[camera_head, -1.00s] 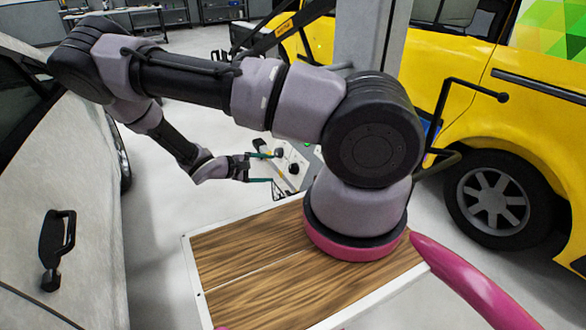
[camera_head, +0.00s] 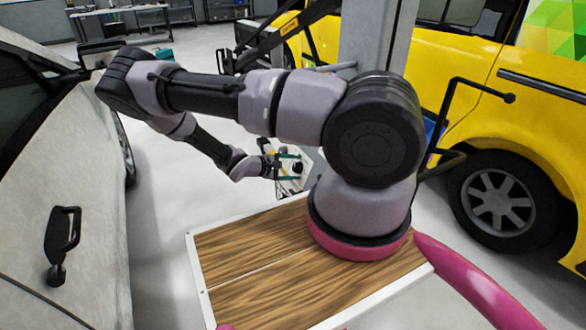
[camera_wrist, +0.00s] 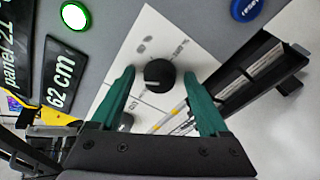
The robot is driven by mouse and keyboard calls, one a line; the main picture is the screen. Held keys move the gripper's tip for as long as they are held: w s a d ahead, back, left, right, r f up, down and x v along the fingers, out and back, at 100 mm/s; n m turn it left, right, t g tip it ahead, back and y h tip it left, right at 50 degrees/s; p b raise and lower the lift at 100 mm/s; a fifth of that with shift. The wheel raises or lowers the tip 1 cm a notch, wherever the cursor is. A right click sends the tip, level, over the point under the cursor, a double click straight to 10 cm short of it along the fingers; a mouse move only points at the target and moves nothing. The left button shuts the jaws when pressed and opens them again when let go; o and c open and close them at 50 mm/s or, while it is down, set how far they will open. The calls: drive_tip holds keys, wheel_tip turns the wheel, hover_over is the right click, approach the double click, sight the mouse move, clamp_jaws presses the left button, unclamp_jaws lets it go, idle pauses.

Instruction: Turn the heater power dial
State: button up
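The heater power dial is most likely the round black knob (camera_wrist: 159,75) on a white plate (camera_wrist: 145,38) with small printed marks, in the wrist view. My gripper (camera_wrist: 165,85) is open, with one teal finger on each side of the knob in the picture. Gaps show between the knob and both fingers, and I cannot tell how far the tips are from the plate. In the head view my gripper (camera_head: 288,166) is at the white panel (camera_head: 306,178) beside the column, and the knob is small and partly hidden there. A second dark knob (camera_wrist: 126,122) is partly behind the left finger.
A lit green button (camera_wrist: 75,15) and a blue "reset" button (camera_wrist: 249,8) are on the grey panel. Signs (camera_wrist: 60,72), one reading "62 cm", are at left. A silver car (camera_head: 75,190) and a yellow van (camera_head: 470,95) flank me.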

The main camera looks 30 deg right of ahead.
clamp_jaws()
drive_tip(key=shift+n, duration=0.3)
drive_tip(key=n, duration=0.5)
drive_tip(key=shift+w+r+n+g, duration=0.1)
drive_tip(key=shift+w+n+g, duration=0.05)
drive_tip(key=shift+n+g, duration=0.25)
drive_tip(key=n, duration=0.5)
drive_tip(key=shift+w+g, duration=0.1)
drive_tip(key=shift+g, duration=0.2)
drive_tip(key=shift+o, duration=1.2)
unclamp_jaws()
